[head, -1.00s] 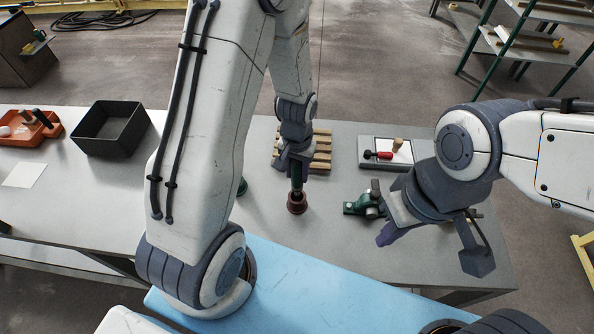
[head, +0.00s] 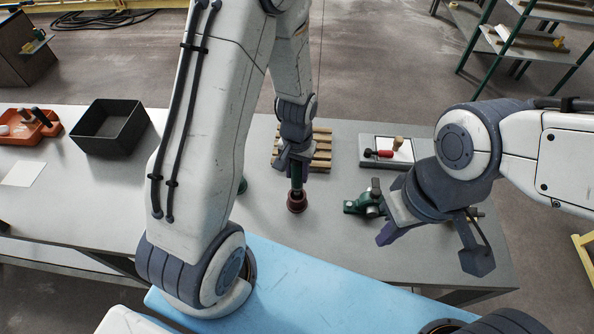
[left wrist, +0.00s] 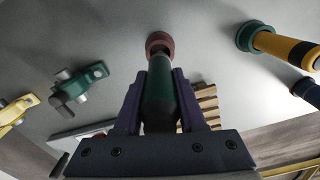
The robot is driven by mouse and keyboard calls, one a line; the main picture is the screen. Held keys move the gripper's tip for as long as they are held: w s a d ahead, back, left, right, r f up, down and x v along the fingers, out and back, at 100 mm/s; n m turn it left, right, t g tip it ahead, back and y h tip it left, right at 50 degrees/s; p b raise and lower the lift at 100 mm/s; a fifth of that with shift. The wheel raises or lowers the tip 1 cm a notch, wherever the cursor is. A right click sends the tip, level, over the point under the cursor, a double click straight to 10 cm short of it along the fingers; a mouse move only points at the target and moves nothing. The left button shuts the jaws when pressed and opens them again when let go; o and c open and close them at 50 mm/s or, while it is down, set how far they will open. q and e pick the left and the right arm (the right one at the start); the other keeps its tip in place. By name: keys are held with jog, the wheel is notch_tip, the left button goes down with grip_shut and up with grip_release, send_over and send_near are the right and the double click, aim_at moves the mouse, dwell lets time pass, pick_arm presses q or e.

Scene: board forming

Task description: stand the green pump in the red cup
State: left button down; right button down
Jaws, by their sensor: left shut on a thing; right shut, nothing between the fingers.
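The green pump (head: 297,184) is upright in my left gripper (head: 295,172), which is shut on it. The pump also shows between the fingers in the left wrist view (left wrist: 160,103). The reddish-brown cup (head: 297,204) stands on the table directly under it. The pump's lower end meets the cup's mouth and seems to be inside it; how deep I cannot tell. In the left wrist view the cup (left wrist: 160,40) is at the pump's far end. My right gripper (head: 386,237) is shut and empty, above the table's front right.
A green clamp-like fitting (head: 364,206) lies right of the cup, near my right gripper. A wooden slatted pallet (head: 321,150) lies behind. A tray with a red-handled tool (head: 378,154) is back right. A black bin (head: 108,128) and orange tray (head: 40,130) are left.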

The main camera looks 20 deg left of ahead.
aim_at(297, 162)
pick_arm(q)
jog(key=shift+f+b, duration=2.05)
jog(key=shift+f, duration=0.65)
jog(key=shift+c, duration=2)
grip_release()
jog(key=shift+r, duration=0.15)
notch_tip(297, 162, up, 10)
jog(key=shift+r+b, duration=0.15)
jog(key=shift+b, duration=0.4)
